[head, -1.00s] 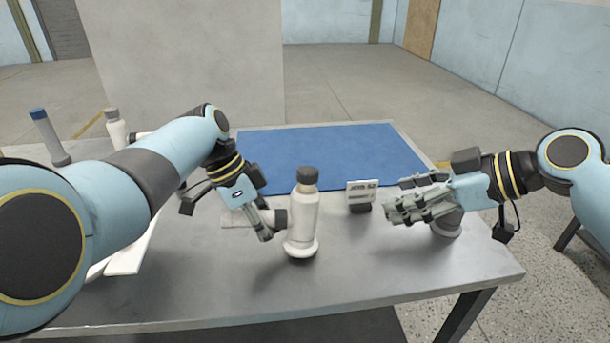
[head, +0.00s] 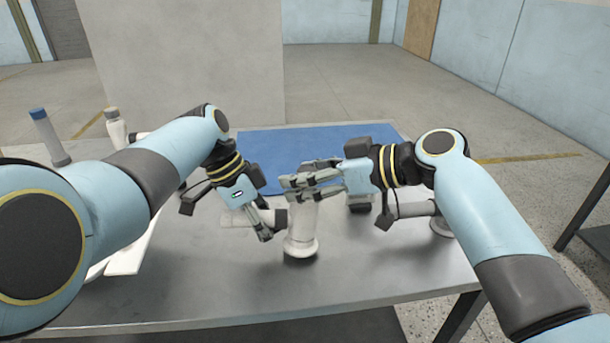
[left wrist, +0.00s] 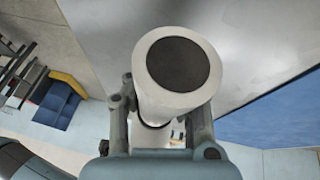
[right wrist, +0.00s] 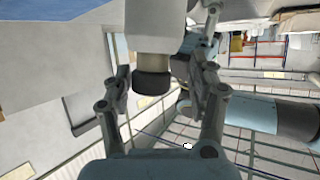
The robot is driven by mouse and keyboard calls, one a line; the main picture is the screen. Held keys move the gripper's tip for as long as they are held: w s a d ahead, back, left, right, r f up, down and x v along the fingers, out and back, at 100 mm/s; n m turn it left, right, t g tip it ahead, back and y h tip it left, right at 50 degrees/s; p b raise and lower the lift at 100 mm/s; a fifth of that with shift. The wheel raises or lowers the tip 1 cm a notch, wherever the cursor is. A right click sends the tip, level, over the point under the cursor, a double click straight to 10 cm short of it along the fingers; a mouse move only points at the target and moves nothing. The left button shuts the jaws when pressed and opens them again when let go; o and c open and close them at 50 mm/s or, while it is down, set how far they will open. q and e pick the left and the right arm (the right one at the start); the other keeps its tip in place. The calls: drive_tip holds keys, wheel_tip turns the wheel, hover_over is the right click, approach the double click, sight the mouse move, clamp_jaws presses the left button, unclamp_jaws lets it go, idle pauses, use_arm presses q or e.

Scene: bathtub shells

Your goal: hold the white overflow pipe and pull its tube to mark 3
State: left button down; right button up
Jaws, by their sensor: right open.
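The white overflow pipe (head: 302,236) stands upright on the grey table, flared at its foot, with a short side stub. My left gripper (head: 268,228) is at that stub. In the left wrist view, its fingers (left wrist: 160,125) press on both sides of a white cylinder (left wrist: 147,75) with a dark round end. My right gripper (head: 300,183) is at the pipe's upper end and hides its dark cap in the head view. In the right wrist view, its open fingers (right wrist: 162,90) stand on either side of the dark cap (right wrist: 152,83), with gaps. No marks are readable.
A blue mat (head: 270,150) lies behind the pipe. White flat parts (head: 130,255) lie under my left arm. The front of the table (head: 370,270) is clear.

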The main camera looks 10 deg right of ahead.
drive_tip(key=shift+a, duration=0.1)
drive_tip(key=shift+f, duration=0.1)
clamp_jaws()
idle(0.3)
idle(0.8)
